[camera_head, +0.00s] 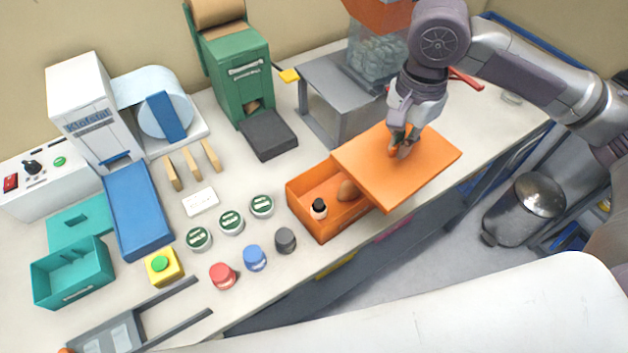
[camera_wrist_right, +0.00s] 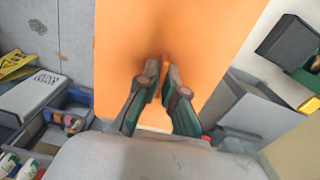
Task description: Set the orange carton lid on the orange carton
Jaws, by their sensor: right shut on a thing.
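The orange carton (camera_head: 303,218) stands open on the bench, with a small bottle with a black cap (camera_head: 318,209) and a brown rounded item (camera_head: 347,190) inside. The orange carton lid (camera_head: 395,175) is a flat panel above the carton's right part. It hides that part and reaches past the carton to the right. My right gripper (camera_head: 401,148) is shut on the lid from above. The lid (camera_wrist_right: 165,30) fills the middle of the right wrist view, with the gripper fingers (camera_wrist_right: 160,85) close together at it. My left gripper is not in view.
A grey metal stand (camera_head: 335,95) with a clear bin is behind the lid. Several round tins and coloured caps (camera_head: 254,257) lie left of the carton. A dark grey pad (camera_head: 268,135) lies behind it. A metal trash can (camera_head: 525,210) stands on the floor at right.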

